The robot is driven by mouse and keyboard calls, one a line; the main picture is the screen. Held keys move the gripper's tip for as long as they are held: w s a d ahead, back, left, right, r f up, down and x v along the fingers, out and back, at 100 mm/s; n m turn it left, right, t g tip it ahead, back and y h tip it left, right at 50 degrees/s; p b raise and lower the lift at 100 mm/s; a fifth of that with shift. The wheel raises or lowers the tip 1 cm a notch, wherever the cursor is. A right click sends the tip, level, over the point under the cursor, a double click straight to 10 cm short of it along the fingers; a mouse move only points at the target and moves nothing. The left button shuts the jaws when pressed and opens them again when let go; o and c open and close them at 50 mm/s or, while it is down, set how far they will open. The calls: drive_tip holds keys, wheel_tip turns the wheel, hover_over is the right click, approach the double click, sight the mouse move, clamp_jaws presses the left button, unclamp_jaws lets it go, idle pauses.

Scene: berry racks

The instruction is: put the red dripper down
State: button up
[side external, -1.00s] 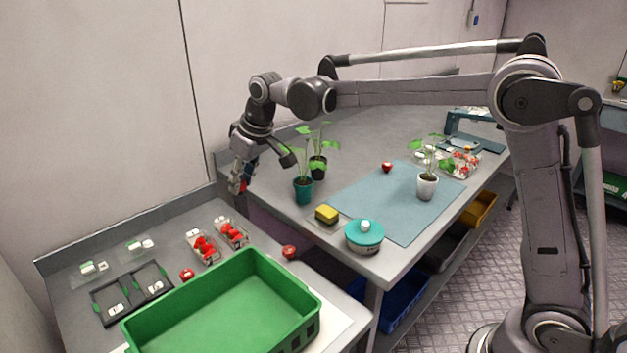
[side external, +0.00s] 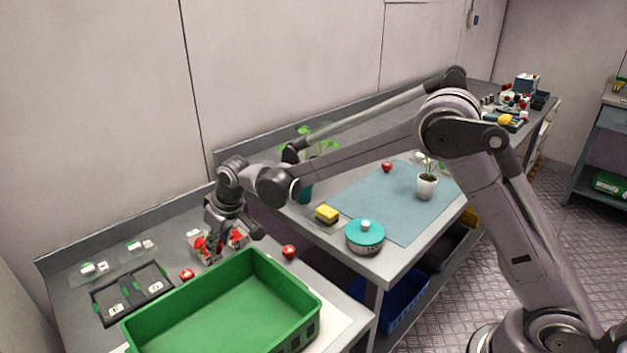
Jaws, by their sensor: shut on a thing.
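My gripper (side external: 222,232) points down over the left table, right at the two clear punnets of red berries. It is shut on the red dripper. The dripper is small here, and I cannot tell its outline apart from the red berries and the dark fingers. The left berry punnet (side external: 203,249) shows partly beside the fingers. The right berry punnet (side external: 239,237) is partly covered by the gripper. I cannot tell whether the dripper touches the table or a punnet.
A green crate (side external: 292,284) stands in front of the gripper. A black frame tray (side external: 131,291) lies at the left. Loose red fruits lie at the crate's left (side external: 187,274) and right (side external: 289,251). A teal pot (side external: 365,235) and yellow sponge (side external: 327,213) are on the right table.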

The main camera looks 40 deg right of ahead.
drive_tip(key=a, duration=0.1)
drive_tip(key=a+f, duration=0.2)
drive_tip(key=a, duration=0.1)
drive_tip(key=shift+w+f, duration=0.2)
drive_tip(key=shift+w, duration=0.15)
drive_tip(key=shift+f, duration=2)
drive_tip(key=shift+f, duration=0.15)
drive_tip(key=o, duration=0.8)
